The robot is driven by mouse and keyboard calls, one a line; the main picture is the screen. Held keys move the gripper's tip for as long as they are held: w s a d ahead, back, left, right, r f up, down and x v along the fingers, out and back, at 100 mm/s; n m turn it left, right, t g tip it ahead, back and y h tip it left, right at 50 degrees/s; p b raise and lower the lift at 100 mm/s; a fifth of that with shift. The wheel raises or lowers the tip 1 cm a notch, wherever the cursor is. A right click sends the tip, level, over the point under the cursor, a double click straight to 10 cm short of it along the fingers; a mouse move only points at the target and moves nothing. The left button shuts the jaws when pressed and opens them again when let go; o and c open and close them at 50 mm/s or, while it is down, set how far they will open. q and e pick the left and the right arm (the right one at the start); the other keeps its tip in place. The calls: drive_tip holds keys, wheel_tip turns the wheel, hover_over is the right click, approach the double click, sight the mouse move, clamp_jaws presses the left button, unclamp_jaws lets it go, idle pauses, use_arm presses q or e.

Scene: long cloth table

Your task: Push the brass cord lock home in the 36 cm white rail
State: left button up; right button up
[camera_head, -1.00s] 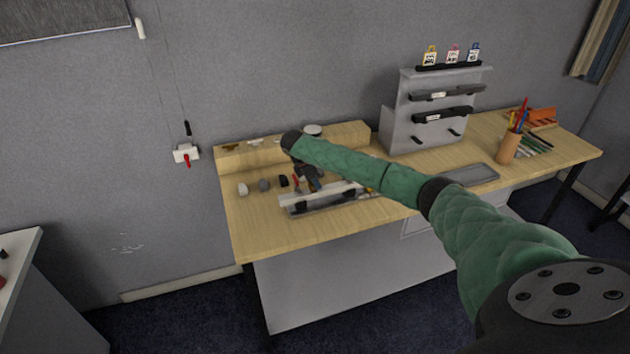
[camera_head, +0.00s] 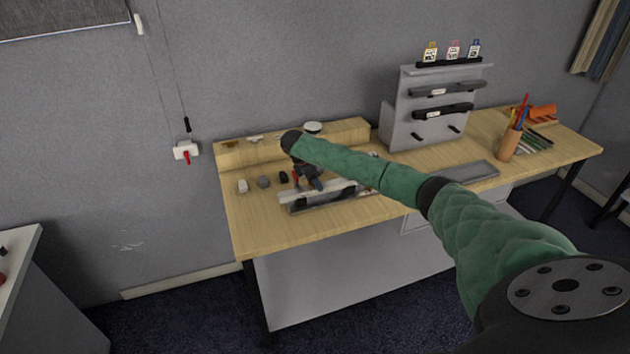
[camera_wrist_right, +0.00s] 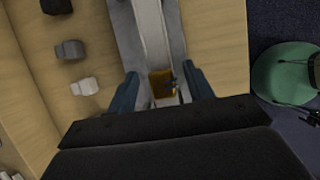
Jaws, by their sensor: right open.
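The white rail (camera_head: 335,191) lies in a grey holder on the wooden table, partly behind my right gripper (camera_head: 316,185). In the right wrist view, the rail (camera_wrist_right: 152,35) runs from the top of the picture toward my right gripper (camera_wrist_right: 162,88). My open right fingers stand on either side of the lock, with visible gaps. How deep the lock sits cannot be told. My left gripper is not in view.
Small white, grey and black pieces lie left of the rail, among them a grey block (camera_wrist_right: 70,49) and a white block (camera_wrist_right: 84,87). A raised wooden ledge (camera_head: 240,152) runs behind. A grey display stand (camera_head: 405,120) and pen cup (camera_head: 508,145) are to the right. The front left tabletop is clear.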

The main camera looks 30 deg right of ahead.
sight(309, 184)
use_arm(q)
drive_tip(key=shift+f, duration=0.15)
use_arm(e)
drive_tip(key=shift+r, duration=0.1)
drive_tip(key=shift+a+r+b, duration=0.15)
drive_tip(key=shift+r+b, duration=0.05)
drive_tip(key=shift+b, duration=0.15)
drive_tip(key=b+v, duration=0.2)
drive_tip(key=v, duration=0.3)
drive_tip(key=shift+b, duration=0.35)
drive_tip(key=shift+v, duration=0.75)
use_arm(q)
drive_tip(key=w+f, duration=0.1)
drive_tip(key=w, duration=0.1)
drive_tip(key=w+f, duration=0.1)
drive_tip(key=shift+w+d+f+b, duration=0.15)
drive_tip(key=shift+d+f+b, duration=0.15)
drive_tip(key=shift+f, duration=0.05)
use_arm(e)
drive_tip(key=shift+a+r, duration=0.1)
drive_tip(key=shift+r, duration=0.2)
